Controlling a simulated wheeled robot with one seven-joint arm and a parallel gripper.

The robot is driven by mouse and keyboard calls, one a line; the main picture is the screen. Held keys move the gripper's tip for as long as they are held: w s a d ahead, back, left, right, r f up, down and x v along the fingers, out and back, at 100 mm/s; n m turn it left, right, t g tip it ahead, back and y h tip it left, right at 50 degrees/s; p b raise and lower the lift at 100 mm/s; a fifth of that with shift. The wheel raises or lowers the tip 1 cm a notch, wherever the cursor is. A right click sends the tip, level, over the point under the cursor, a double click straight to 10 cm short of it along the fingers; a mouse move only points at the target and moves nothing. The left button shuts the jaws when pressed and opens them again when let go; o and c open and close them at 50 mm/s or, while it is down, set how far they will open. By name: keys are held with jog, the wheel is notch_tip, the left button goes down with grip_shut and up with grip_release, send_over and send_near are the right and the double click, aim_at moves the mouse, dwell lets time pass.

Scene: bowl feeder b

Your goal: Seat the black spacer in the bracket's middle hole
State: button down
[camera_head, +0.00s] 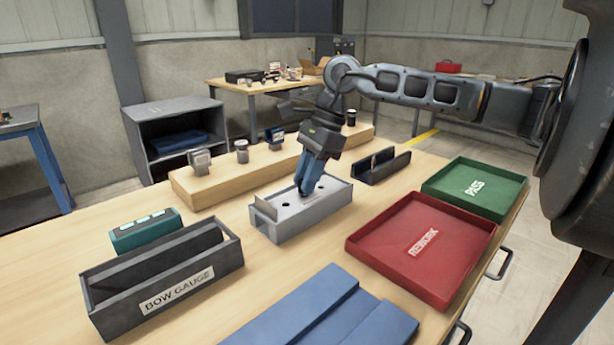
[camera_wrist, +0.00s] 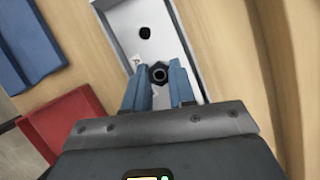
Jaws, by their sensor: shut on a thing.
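The bracket is a light grey metal channel (camera_head: 290,228) on the table, with an upright plate at its left end. It also shows in the wrist view (camera_wrist: 118,12), with a dark open hole above the fingers. My gripper (camera_head: 306,190) points down with its blue fingertips inside the channel, around its middle. In the wrist view my gripper (camera_wrist: 160,72) is shut on the black spacer (camera_wrist: 159,73), a dark ring between the fingertips. The spacer is hidden by the fingers in the head view. I cannot tell whether it is in a hole or above one.
A red REWORK tray (camera_head: 357,249) and a green PASS tray (camera_head: 432,186) lie to the right. A dark BOW GAUGE trough (camera_head: 123,310) and a teal device (camera_head: 144,233) stand left. A black channel (camera_head: 372,176) and a wooden rack (camera_head: 196,193) stand behind. A blue mat (camera_head: 300,310) lies in front.

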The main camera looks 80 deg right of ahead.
jog(key=shift+f+b, duration=0.4)
jog(key=shift+b, duration=0.05)
jog(key=c, duration=0.9)
grip_release()
jog(key=shift+o, duration=0.2)
jog(key=v, duration=0.8)
jog(key=shift+w+a, duration=0.1)
